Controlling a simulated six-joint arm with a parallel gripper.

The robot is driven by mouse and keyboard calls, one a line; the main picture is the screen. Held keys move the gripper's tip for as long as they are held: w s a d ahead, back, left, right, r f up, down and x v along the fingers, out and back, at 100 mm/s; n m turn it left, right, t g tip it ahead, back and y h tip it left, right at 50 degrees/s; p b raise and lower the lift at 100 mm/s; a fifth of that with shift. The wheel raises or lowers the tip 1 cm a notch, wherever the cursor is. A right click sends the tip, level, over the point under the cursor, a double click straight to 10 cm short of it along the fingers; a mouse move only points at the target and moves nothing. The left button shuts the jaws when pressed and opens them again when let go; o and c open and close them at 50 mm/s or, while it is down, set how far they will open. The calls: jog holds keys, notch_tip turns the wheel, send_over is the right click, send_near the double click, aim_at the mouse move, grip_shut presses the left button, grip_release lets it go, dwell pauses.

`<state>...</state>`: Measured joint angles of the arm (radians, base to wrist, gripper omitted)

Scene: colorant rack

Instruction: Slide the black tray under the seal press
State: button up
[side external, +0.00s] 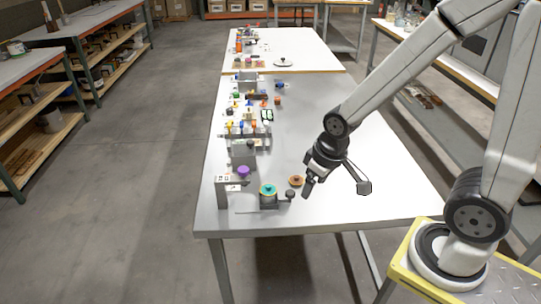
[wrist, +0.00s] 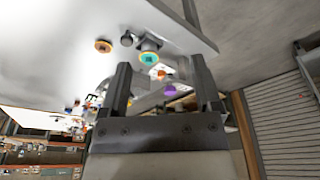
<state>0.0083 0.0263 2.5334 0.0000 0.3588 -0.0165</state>
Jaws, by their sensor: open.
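The black tray (side external: 269,205) lies near the table's front edge in the side view, with a teal-rimmed round piece (side external: 268,189) on top and a dark round knob (side external: 290,194) at its right. The teal piece (wrist: 149,58) and knob (wrist: 126,40) also show in the wrist view. What looks like the seal press, a grey upright bracket (side external: 222,193), stands just left of the tray. The tray appears outside it. My gripper (side external: 309,187) is open and empty, above the table to the right of the knob. In the wrist view its fingers (wrist: 160,66) stand apart with nothing gripped.
An orange round piece (side external: 296,181) lies behind the knob. A purple round piece (side external: 243,171) sits behind the bracket, near a grey block (side external: 243,153). Several small coloured parts line the table's left side farther back. The table (side external: 340,205) is clear at the front right.

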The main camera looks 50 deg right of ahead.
jog(key=w+d+f+n+g, duration=0.1)
jog(key=w+d+f, duration=0.3)
jog(key=w, duration=0.4)
jog(key=n+g, duration=0.1)
jog(key=g, duration=0.1)
send_over(290, 192)
notch_tip(290, 192, down, 6)
jog(key=shift+w+r, duration=0.1)
jog(key=shift+r, duration=0.05)
jog(key=shift+f, duration=3.9)
grip_shut()
